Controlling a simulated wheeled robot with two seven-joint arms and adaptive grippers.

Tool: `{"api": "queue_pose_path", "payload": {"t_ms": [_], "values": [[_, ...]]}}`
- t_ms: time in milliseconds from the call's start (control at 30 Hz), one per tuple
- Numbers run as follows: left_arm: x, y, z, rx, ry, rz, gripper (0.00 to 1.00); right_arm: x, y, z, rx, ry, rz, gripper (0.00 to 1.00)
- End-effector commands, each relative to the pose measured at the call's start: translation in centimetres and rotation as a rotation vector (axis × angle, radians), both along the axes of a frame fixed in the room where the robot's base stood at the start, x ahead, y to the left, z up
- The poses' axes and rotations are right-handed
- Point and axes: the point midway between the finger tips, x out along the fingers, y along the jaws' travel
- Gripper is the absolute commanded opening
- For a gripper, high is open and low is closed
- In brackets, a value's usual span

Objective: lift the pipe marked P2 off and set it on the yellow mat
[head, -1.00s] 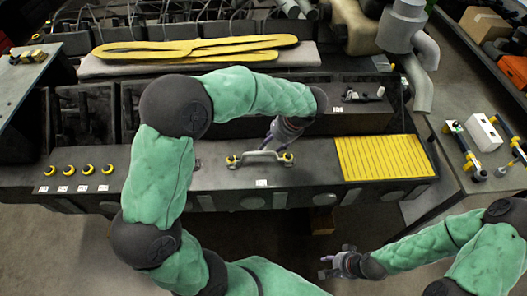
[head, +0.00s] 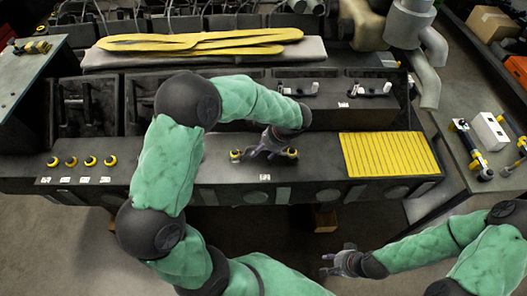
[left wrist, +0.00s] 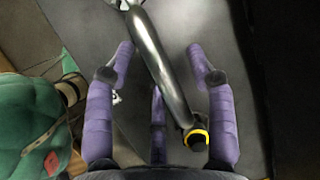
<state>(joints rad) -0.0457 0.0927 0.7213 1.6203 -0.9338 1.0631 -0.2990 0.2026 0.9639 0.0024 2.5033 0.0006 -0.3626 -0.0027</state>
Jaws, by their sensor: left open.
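The pipe marked P2 (head: 250,154) is a short grey pipe with yellow-ringed ends, lying on the dark ledge behind a small white label too small to read. My left gripper (head: 268,150) is over its middle and partly covers it. In the left wrist view the metal pipe (left wrist: 157,55) runs diagonally between the spread purple fingers (left wrist: 162,62), one yellow-ringed end near the palm. The fingers are open, not closed on it. The yellow mat (head: 388,155) lies bare to the right on the same ledge. My right gripper (head: 335,263) hangs low, empty and apparently open.
Several yellow-ringed caps (head: 71,162) stand at the ledge's left end. Small pipe fittings (head: 369,89) sit on the raised block behind. The ledge between pipe and mat is clear.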

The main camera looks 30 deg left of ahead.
Motion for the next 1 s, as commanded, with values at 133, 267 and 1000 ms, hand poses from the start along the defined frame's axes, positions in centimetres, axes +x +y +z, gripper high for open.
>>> {"api": "queue_pose_path", "payload": {"t_ms": [133,267,1000], "values": [[0.0,0.0,0.1,0.000,0.000,0.000,0.35,0.0,0.0,0.0,0.000,0.000,0.000,0.40],[0.0,0.0,0.1,0.000,0.000,0.000,0.00,0.0,0.0,0.0,0.000,0.000,0.000,0.40],[0.2,-2.2,5.9,0.001,-0.006,-0.004,0.00,0.0,0.0,1.1,0.000,0.000,0.000,0.40]]}}
